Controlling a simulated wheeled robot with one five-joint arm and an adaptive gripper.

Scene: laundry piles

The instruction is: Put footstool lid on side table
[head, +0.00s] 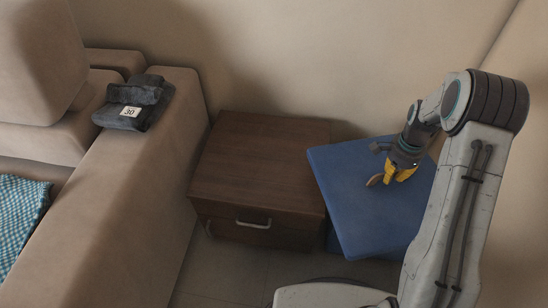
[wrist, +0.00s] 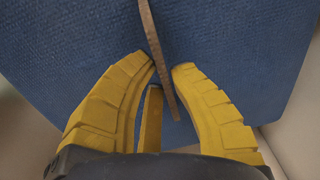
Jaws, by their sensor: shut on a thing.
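The footstool lid (head: 345,195) is a flat blue square panel on the right in the head view. It lies at an angle, its left edge close to the side table's right side. It also fills most of the wrist view (wrist: 235,50). A thin brown handle (wrist: 157,50) stands up from it. My yellow gripper (head: 388,179) is over the lid, shut on this handle, which runs between the fingertips (wrist: 166,72). The side table (head: 262,150) is dark brown wood with a drawer and a bare top.
A beige sofa (head: 150,200) stands left of the side table. A folded dark grey garment (head: 150,92) with a "30" tag (head: 130,112) lies on its armrest. A teal checked cloth (head: 18,215) is on the seat. Walls close in behind and on the right.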

